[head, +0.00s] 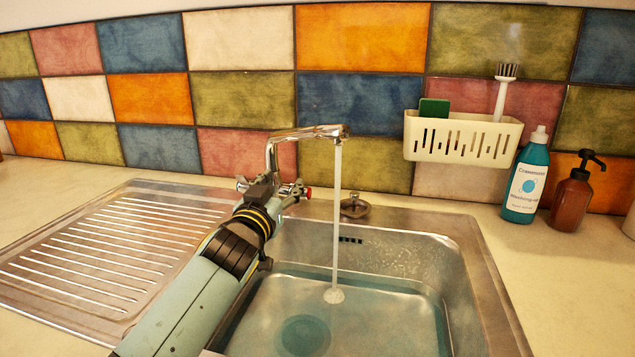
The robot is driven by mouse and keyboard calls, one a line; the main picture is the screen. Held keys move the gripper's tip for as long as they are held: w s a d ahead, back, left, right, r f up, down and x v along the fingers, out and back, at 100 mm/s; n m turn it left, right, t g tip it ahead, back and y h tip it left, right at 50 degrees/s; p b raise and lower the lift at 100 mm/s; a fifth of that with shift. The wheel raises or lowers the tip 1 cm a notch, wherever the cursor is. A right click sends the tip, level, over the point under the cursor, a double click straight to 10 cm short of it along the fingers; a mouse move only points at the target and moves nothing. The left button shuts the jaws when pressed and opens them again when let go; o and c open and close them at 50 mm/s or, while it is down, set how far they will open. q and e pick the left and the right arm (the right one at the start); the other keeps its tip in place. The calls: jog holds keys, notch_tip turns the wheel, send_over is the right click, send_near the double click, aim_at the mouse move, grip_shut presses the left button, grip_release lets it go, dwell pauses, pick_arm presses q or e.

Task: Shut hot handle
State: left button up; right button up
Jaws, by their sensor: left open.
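The chrome tap (305,134) stands behind the sink, and a stream of water (337,220) runs from its spout into the basin. The hot handle, with a red end (307,193), is on the right side of the tap's base. My left gripper (285,189) is open at the tap's base, just left of the red end. I cannot tell if it touches the handle. The tap's other handle (241,184) shows partly at the left, behind my gripper. My right gripper is out of view.
The steel sink (468,262) holds shallow water, with a ribbed drainboard (120,245) at left. A plug (354,207) sits on the back rim.

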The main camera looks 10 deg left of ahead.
pick_arm(q)
jog(key=w+f+b, duration=0.1)
jog(key=w, duration=0.1)
jog(key=w+f+b, duration=0.1)
jog(key=w+b, duration=0.1)
jog(key=w, duration=0.1)
jog(key=w+f+b, duration=0.1)
jog(key=w, duration=0.1)
jog(key=shift+w+f+b, duration=0.3)
jog(key=shift+f, duration=0.05)
jog(key=shift+w+r, duration=0.15)
jog(key=shift+w, duration=0.5)
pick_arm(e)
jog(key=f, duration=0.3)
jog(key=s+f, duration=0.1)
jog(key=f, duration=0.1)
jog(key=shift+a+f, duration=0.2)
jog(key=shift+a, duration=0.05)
